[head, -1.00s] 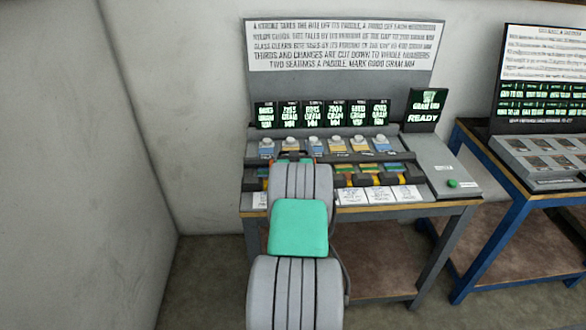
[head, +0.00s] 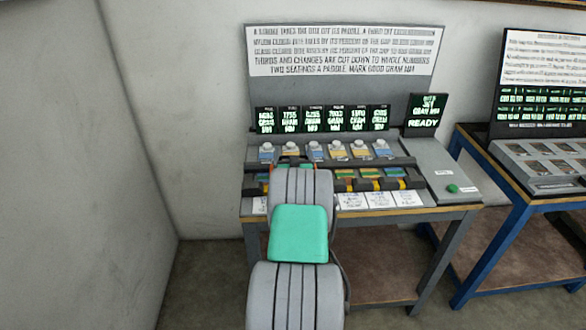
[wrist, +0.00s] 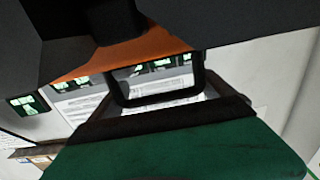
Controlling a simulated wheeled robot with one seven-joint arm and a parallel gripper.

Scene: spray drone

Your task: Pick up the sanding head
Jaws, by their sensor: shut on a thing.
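My gripper (wrist: 152,72) is seen in the wrist view, with dark parts and an orange part at the top. It is shut on what I take to be the sanding head (wrist: 180,150), a dark green block with a black edge and a black loop handle. The block fills the bottom of the wrist view. In the head view my own arm hides the gripper and the held thing at the left part of the bench. Whether the block is clear of its seat cannot be told.
The grey workbench (head: 440,165) has a row of small dark displays (head: 330,118), a row of grey knobs on blue and yellow bases, and green and yellow pieces (head: 370,178) in a dark rack. A green button (head: 453,188) is at right. A blue-legged table (head: 490,220) stands beside it.

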